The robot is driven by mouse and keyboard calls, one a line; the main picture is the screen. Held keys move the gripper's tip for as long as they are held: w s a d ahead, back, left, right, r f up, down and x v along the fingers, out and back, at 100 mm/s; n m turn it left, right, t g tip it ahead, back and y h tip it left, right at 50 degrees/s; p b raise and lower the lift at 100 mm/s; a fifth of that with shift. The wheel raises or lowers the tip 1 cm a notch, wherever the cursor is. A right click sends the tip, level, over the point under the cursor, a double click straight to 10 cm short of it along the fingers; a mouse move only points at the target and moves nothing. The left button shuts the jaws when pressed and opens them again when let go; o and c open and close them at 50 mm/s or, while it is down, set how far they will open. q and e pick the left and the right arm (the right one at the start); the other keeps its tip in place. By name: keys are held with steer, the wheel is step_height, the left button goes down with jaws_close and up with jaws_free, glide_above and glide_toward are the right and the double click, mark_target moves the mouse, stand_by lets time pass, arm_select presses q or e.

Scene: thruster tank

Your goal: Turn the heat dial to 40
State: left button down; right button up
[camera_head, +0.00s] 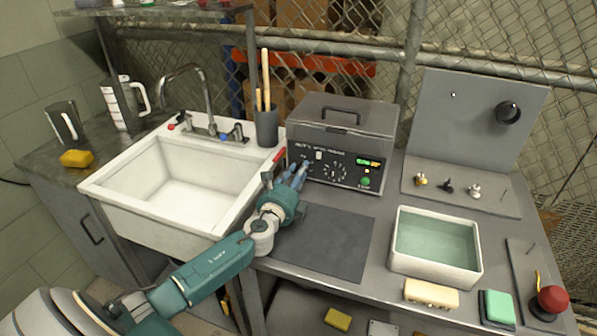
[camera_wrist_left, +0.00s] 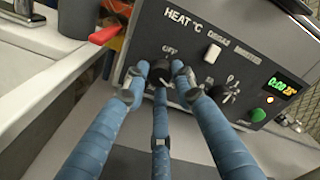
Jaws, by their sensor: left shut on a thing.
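The heat dial (camera_wrist_left: 158,76) is a dark knob under the "HEAT °C" label, on the left of the front panel of the grey tank (camera_head: 345,125). My left gripper (camera_head: 298,168) is at the left of this panel in the head view. In the left wrist view its blue fingers (camera_wrist_left: 158,82) close around the heat dial. The fingers cover much of the dial, and I cannot read its setting apart from "OFF" above it. My right gripper is not in view.
A second dial (camera_wrist_left: 222,92), a white switch (camera_wrist_left: 212,53) and a green button (camera_wrist_left: 258,115) sit right of the heat dial. A red handle (camera_wrist_left: 103,35) is to its left. The dark mat (camera_head: 325,243) before the tank is bare. A basin (camera_head: 436,268) stands right.

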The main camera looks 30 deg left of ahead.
arm_select(q)
steer(key=shift+d+f+m, duration=0.1)
steer(key=shift+f+m, duration=0.05)
steer(key=shift+m, duration=0.25)
steer(key=c, duration=1.4)
jaws_free()
steer(key=v, duration=1.2)
